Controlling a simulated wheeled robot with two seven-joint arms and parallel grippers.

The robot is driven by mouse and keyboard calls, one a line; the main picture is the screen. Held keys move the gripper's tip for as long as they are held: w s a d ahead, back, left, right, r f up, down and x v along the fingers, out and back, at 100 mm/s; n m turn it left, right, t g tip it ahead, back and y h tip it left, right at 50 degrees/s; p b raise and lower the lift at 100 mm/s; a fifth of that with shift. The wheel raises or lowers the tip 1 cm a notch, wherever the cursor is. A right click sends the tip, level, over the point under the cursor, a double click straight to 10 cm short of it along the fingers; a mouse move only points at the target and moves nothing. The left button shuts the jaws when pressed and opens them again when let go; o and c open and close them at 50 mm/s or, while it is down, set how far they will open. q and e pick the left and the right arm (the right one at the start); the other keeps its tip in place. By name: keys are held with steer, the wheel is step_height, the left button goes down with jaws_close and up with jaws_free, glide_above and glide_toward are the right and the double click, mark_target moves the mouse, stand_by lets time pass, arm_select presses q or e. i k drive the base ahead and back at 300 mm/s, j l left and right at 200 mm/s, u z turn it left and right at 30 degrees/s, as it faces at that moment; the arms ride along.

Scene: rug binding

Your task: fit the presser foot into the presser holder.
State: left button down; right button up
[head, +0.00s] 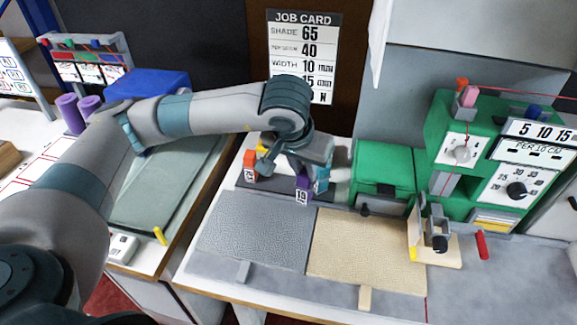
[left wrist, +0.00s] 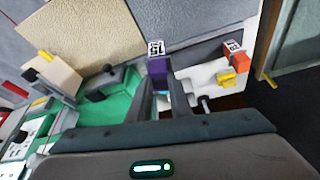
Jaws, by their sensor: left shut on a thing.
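My left gripper (head: 302,178) is shut on a purple presser foot (head: 303,192) with a white number tag, over the dark rack (head: 278,196) at the back of the bench. In the left wrist view the purple foot (left wrist: 158,68) is between the fingers (left wrist: 161,88). I cannot tell whether it is clear of the rack. My right gripper is not in view.
A grey rug piece (head: 250,238) and a tan one (head: 355,250) lie flat on the bench in front. A green box (head: 383,172) stands between the rack and the green machine (head: 455,130). A red handle (head: 481,246) sticks out beside the bracket.

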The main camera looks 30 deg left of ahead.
mark_target(432, 239)
steer(key=k+l, duration=0.1)
steer(key=l, duration=0.5)
steer(key=k+l, duration=0.1)
steer(key=l, duration=0.5)
steer(key=k+l, duration=0.1)
steer(key=l, duration=0.5)
steer(key=k+l, duration=0.1)
steer(key=l, duration=0.5)
steer(key=i, duration=0.45)
